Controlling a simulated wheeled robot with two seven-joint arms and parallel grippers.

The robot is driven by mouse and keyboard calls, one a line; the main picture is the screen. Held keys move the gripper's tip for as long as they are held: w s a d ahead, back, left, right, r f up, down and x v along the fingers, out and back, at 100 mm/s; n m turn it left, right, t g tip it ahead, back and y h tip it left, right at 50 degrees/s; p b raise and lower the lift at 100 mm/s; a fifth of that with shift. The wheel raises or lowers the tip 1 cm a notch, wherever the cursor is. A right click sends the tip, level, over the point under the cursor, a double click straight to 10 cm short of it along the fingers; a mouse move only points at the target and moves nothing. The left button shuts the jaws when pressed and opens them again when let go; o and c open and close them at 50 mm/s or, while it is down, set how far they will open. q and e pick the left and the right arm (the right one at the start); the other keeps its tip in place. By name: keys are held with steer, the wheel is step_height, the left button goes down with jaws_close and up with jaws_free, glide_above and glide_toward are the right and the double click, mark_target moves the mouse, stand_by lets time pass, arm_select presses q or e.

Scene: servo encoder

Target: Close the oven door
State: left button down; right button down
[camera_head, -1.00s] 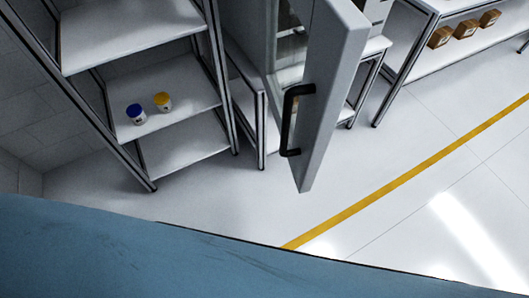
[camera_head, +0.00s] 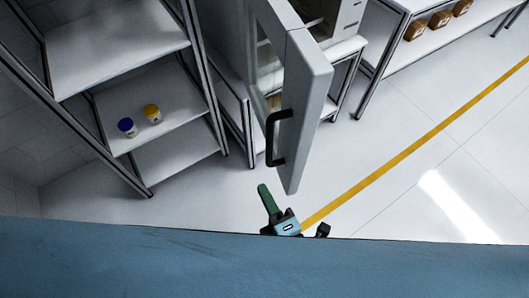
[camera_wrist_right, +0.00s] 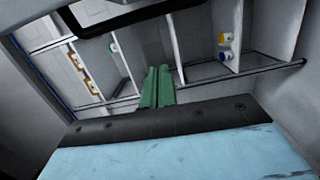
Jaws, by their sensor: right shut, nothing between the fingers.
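The oven door (camera_head: 308,105) stands open in the head view, a thick grey-white panel with a glass inner side. Its black bar handle (camera_head: 273,140) is on the left face near the lower end. Part of the oven body (camera_head: 338,25) shows behind it at the top. My right gripper (camera_head: 264,188), with green fingers, is just below the door's lower end and handle, apart from both in the picture. In the right wrist view its fingers (camera_wrist_right: 158,72) are together and empty. My left gripper is in neither view.
A shelf rack (camera_head: 165,125) at left holds a blue-capped jar (camera_head: 127,127) and a yellow-capped jar (camera_head: 152,113). A bench (camera_head: 410,65) at upper right carries several brown boxes. The floor right of the door is clear, with a yellow line (camera_head: 420,140).

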steer(key=r+x, duration=0.1)
steer(key=x, duration=0.9)
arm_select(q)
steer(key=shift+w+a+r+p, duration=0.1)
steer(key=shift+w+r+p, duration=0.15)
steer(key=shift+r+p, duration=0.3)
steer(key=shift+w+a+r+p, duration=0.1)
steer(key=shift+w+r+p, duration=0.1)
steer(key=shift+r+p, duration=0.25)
arm_select(e)
steer(key=d, duration=0.3)
steer(key=shift+w+d, duration=0.35)
steer(key=shift+d, duration=0.05)
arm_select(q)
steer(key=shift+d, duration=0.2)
arm_select(e)
steer(key=shift+d, duration=0.1)
